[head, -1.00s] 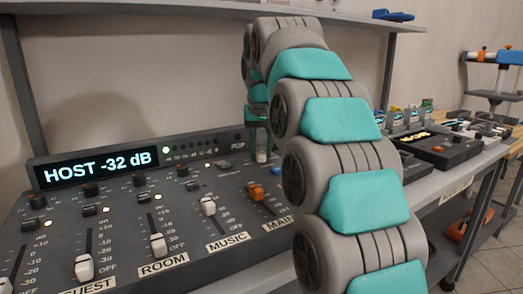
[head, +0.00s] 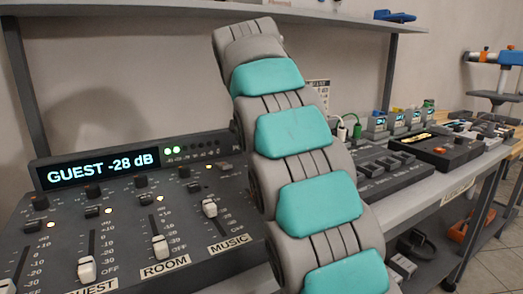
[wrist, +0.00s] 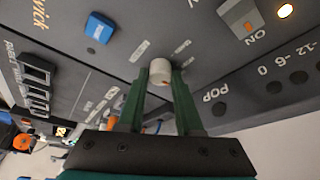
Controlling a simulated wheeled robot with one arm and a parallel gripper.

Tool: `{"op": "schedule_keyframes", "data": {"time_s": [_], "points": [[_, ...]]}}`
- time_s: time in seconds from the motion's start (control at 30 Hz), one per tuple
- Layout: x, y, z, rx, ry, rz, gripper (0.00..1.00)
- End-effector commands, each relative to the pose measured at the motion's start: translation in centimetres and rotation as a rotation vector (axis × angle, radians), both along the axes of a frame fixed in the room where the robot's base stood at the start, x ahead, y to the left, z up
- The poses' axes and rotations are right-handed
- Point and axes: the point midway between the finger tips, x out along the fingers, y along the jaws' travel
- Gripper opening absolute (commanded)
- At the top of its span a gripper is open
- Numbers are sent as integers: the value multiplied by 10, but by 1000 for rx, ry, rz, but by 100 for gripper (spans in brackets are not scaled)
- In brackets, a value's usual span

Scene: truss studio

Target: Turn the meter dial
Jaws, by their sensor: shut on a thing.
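The meter dial (wrist: 160,68) is a small cream knob on the dark console panel, with short white labels around it in the wrist view. My gripper (wrist: 161,78) has its two green fingers closed on the sides of the dial. In the head view my arm hides the dial and the gripper. The console's display (head: 103,168) reads "GUEST -28 dB". Two green lights of the level row (head: 172,150) are lit beside the display.
White faders stand close by, among them the guest fader (head: 87,268), room fader (head: 160,246) and music fader (head: 209,208). A blue button (wrist: 99,27) lies near the dial. Other boxes (head: 440,150) fill the bench at right; a shelf (head: 160,12) runs above.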

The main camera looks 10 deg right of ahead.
Motion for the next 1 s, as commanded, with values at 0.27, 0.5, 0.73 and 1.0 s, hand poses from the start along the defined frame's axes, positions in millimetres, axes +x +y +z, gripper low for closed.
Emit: {"op": "schedule_keyframes", "data": {"time_s": [0.27, 0.5, 0.73, 1.0], "points": [[0, 0, 1, -1, -3, -3, 0], [0, 0, 1, -1, -2, -2, 50], [0, 0, 0, -1, -1, -2, 64], [-3, -1, 6, 0, -1, -2, 64]]}}
